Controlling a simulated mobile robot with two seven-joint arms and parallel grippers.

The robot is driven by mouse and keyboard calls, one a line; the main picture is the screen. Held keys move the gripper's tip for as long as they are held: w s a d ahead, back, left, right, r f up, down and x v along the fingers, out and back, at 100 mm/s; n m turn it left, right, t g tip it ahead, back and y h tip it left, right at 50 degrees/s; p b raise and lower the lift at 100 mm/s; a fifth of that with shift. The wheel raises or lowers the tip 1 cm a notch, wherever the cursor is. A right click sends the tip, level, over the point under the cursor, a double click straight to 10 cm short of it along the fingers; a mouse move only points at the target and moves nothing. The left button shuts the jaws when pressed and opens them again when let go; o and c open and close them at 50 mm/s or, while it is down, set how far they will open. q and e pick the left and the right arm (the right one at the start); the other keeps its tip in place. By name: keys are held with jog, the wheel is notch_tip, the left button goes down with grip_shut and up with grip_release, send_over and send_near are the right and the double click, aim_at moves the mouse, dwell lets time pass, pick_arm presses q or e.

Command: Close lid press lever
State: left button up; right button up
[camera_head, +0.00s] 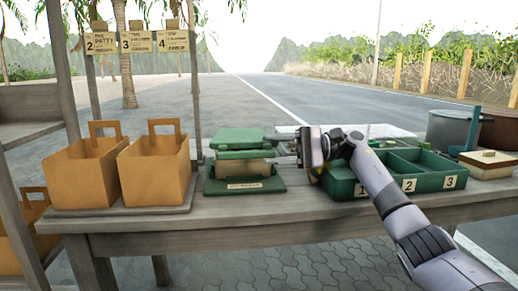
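A green press (240,138) stands on the wooden table, left of centre, on a green base plate with a small label. Its green upper parts lie roughly level above a tan block (240,168). I cannot make out a separate lever or tell whether the lid is fully down. My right gripper (304,148) is just right of the press, pointing left, with a small gap between them. Its fingers are too small and end-on to tell whether they are open or shut. My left gripper is not in view.
Two tan bags (84,176) stand left of the press. A green tray (408,182) with numbered compartments lies right of it, partly behind my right arm. A grey pot (450,130) and a lidded box (488,163) are farther right. Numbered cards (138,42) hang above the bags.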

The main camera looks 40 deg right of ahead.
jog(key=shift+v, duration=1)
jog(key=shift+d, duration=0.1)
jog(key=v, duration=0.8)
jog(key=shift+b, duration=0.35)
jog(key=shift+c, duration=0.3)
